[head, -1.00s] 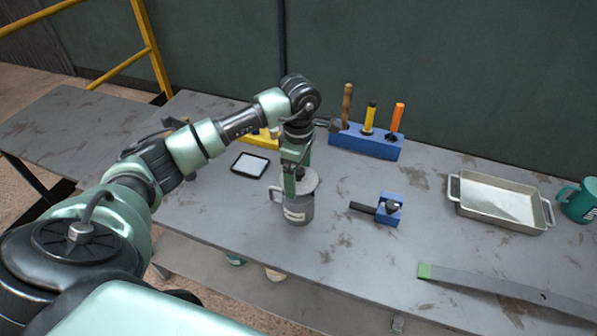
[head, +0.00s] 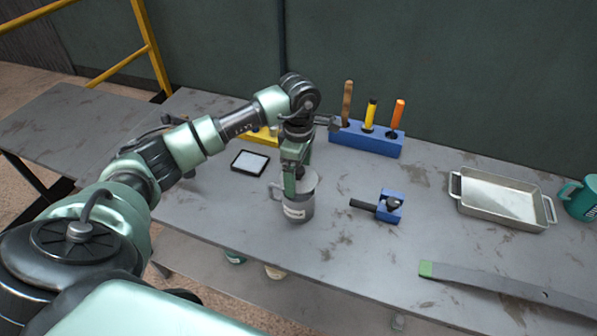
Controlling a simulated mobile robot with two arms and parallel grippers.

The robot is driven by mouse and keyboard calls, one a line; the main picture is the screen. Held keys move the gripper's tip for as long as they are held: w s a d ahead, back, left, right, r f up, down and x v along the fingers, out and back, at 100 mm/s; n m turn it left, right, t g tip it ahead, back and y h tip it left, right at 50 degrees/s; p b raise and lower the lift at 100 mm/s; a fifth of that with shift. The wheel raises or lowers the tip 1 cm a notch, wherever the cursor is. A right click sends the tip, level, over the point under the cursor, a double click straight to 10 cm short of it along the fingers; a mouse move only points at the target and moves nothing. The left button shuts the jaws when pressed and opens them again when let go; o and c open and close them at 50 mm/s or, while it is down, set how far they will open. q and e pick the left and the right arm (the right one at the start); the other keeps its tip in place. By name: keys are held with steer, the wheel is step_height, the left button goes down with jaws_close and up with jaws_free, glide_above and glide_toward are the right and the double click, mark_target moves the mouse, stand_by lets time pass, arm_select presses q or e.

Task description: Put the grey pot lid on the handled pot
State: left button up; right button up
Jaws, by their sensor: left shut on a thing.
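The handled pot (head: 297,212) is a grey metal pot with a pale label and a side handle, upright near the middle of the bench. The grey pot lid (head: 309,183) shows as a light disc at the pot's mouth, partly hidden by my gripper. My left gripper (head: 297,186) points down over the pot and is shut on the lid. I cannot tell whether the lid is fully seated on the rim. My right gripper is out of view.
A blue holder (head: 365,141) with upright tools stands behind. A small blue block with a black handle (head: 390,206) is right of the pot. A metal tray (head: 500,198), a green mug (head: 581,199) and a long grey strip (head: 500,284) lie right. A black-framed tablet (head: 250,163) lies left.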

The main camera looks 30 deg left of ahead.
mark_target(298, 178)
arm_select(q)
steer(key=shift+f+b, duration=0.2)
steer(key=shift+b, duration=0.1)
stand_by(0.8)
steer(key=shift+f, duration=0.15)
steer(key=shift+f+b, duration=0.6)
steer(key=shift+b, duration=0.15)
steer(key=shift+f, duration=0.2)
steer(key=shift+f+b, duration=0.45)
steer(key=shift+b, duration=0.15)
steer(key=shift+f+b, duration=0.3)
steer(key=shift+b, duration=0.1)
stand_by(0.5)
steer(key=o, duration=1.1)
